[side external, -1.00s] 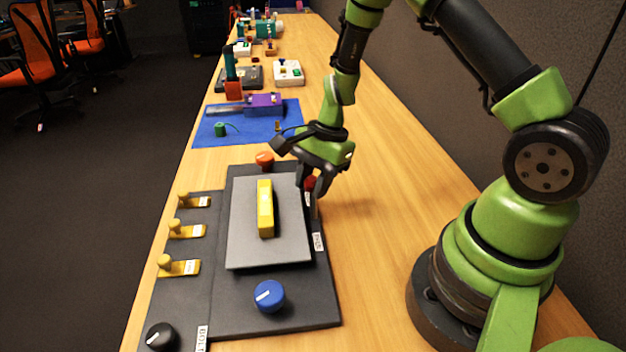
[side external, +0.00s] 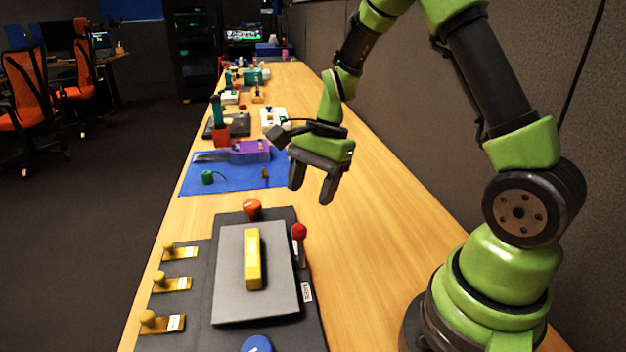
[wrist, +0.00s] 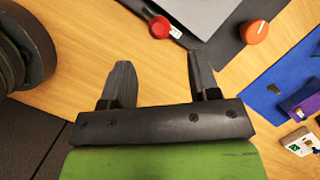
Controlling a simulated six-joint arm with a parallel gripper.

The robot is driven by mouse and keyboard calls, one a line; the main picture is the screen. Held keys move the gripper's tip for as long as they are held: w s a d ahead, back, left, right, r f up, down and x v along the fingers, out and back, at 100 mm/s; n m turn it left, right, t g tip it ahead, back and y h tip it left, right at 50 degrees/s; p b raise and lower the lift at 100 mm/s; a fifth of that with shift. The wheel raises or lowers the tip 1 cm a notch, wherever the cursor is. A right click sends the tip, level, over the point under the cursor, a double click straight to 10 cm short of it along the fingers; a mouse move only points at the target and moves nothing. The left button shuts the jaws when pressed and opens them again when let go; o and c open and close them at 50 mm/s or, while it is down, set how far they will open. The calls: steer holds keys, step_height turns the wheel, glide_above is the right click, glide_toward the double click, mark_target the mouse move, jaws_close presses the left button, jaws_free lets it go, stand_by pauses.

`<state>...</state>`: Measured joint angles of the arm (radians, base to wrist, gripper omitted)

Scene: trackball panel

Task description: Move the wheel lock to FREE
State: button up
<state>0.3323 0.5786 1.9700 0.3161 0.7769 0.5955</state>
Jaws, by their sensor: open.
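A lever with a red ball knob (side external: 299,231) stands at the right edge of the dark panel (side external: 225,232). A small white label (side external: 307,292) lies on the panel below it, its lettering too small to read now. I cannot tell for certain which control is the wheel lock. My gripper (side external: 312,192) is open and empty, above and behind the red knob, apart from it. In the wrist view the red knob (wrist: 159,27) lies ahead of my open fingers (wrist: 162,68), with a white label (wrist: 176,33) beside it.
A grey plate with a yellow bar (side external: 253,260) fills the panel's middle. An orange knob (side external: 252,209) is at its far edge, a blue knob (side external: 257,344) at the near edge. Yellow latches (side external: 171,284) line the left. A blue mat (side external: 232,178) lies beyond; bare table is at right.

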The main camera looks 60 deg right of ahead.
mark_target(298, 226)
steer(key=shift+d+r, duration=0.2)
steer(key=shift+r, duration=0.4)
steer(key=a+n+h, duration=0.1)
steer(key=n, duration=0.1)
steer(key=a+n+g+h, duration=0.1)
steer(key=n, duration=0.1)
steer(key=a+n+g, duration=0.1)
steer(key=n, duration=0.2)
steer(key=shift+w+a+f+h, duration=0.15)
steer(key=shift+w+h, duration=0.15)
steer(key=shift+h, duration=0.1)
steer(key=n, duration=0.1)
steer(key=n+h, duration=0.1)
steer(key=n, duration=0.1)
steer(key=shift+w+a, duration=0.35)
steer(key=shift+a, duration=0.05)
steer(key=shift+w+f+n+h, duration=0.1)
steer(key=shift+n+h, duration=0.2)
steer(key=shift+h, duration=0.1)
steer(key=f, duration=0.6)
steer(key=d+f, duration=0.1)
steer(key=f, duration=0.2)
steer(key=shift+s+f, duration=0.2)
steer(key=shift+s, duration=0.15)
